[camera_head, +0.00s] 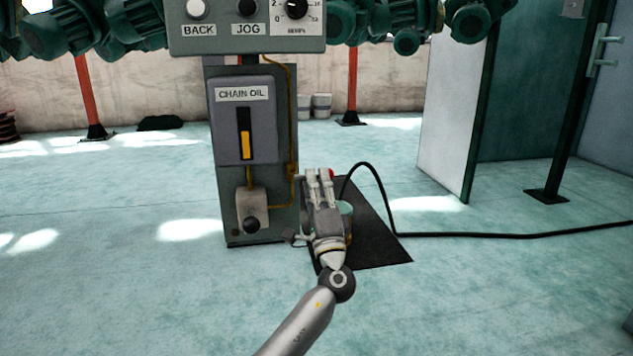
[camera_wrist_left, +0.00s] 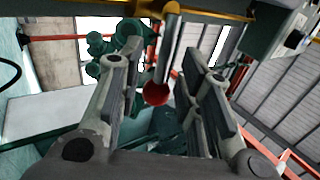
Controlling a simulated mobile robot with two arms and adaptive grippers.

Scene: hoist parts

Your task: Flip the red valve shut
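The red valve shows in the head view as a small red patch (camera_head: 331,174) just right of my left gripper's fingertips, mostly hidden by them. In the left wrist view a red round end (camera_wrist_left: 156,93) hangs on a grey bar (camera_wrist_left: 168,50) between the two spread fingers. It shows clear gaps to both fingers; its exact depth is hard to tell. My left gripper (camera_head: 318,174) is open and empty beside the right side of the grey-green control column. It also shows in the left wrist view (camera_wrist_left: 168,70). My right gripper is in neither view.
The control column (camera_head: 226,206) carries a CHAIN OIL gauge (camera_head: 245,125), a yellow pipe (camera_head: 292,120) and a black knob (camera_head: 252,224). A dark mat (camera_head: 385,245) and a black hose (camera_head: 480,236) lie at the right. The floor in front is clear.

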